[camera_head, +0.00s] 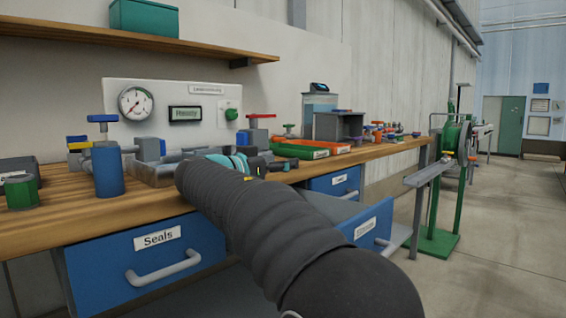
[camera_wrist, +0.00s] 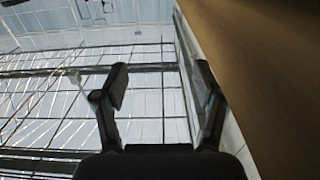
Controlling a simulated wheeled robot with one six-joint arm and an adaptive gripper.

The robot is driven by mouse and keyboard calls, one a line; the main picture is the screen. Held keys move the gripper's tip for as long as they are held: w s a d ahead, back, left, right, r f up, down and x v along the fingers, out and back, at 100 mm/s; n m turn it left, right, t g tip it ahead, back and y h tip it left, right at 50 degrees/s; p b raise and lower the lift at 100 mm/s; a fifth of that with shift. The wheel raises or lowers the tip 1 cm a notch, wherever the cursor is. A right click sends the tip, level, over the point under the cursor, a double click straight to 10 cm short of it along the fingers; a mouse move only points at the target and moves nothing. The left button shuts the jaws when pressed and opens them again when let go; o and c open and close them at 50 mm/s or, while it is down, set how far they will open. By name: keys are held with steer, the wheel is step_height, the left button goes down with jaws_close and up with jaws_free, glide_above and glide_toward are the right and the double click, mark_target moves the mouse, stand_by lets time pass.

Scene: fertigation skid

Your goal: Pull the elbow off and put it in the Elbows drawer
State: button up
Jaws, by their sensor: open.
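In the wrist view my gripper (camera_wrist: 161,84) has its two dark fingers spread apart, with nothing between them. In the head view my dark arm reaches over the bench and hides much of its middle; the gripper end is small and hard to make out there. A blue drawer (camera_head: 372,226) at the right of my arm stands pulled out, with a grey handle and a label too small to read surely; it may be the Elbows drawer. I cannot pick out the elbow surely among the fittings on the bench.
The wooden bench (camera_head: 60,214) carries a gauge panel (camera_head: 165,92), a blue cylinder (camera_head: 107,171), and green and orange trays (camera_head: 322,153). The Seals drawer (camera_head: 150,262) is at the lower left. A green reel stand (camera_head: 440,243) stands right. The floor beyond is clear.

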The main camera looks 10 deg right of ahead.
steer(key=v, duration=1.1)
steer(key=shift+d, duration=0.1)
